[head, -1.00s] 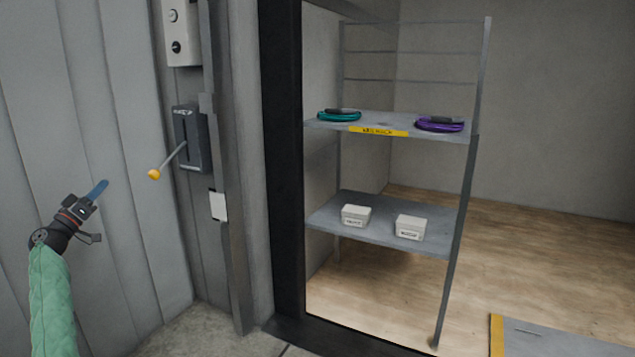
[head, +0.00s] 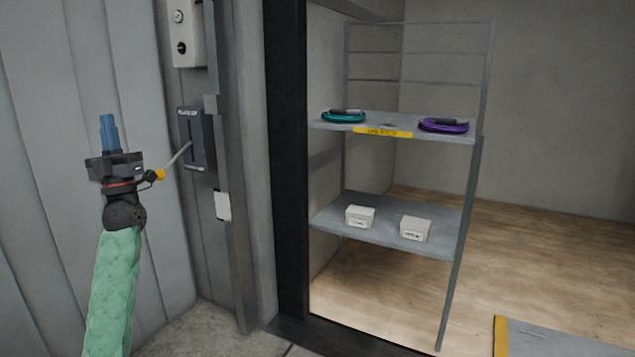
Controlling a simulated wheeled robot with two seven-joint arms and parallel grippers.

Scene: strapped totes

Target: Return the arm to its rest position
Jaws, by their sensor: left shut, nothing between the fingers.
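My left arm, in a green padded sleeve, comes up from the bottom left of the head view. My left gripper (head: 108,132) points upward with its blue fingers together and nothing between them. It is in front of the grey panelled wall, left of a dark lever box (head: 196,139). The lever (head: 179,153) slants down to the left from that box. Its yellow knob (head: 159,175) appears right beside my gripper's wrist; I cannot tell whether they touch. My right gripper is not in view.
A grey shelf rack (head: 385,234) stands beyond a dark door frame (head: 288,150). It holds a teal cable coil (head: 343,117), a purple cable coil (head: 443,126) and two white boxes (head: 360,216). A yellow-edged grey plate (head: 560,340) lies at lower right. Wooden floor beyond is clear.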

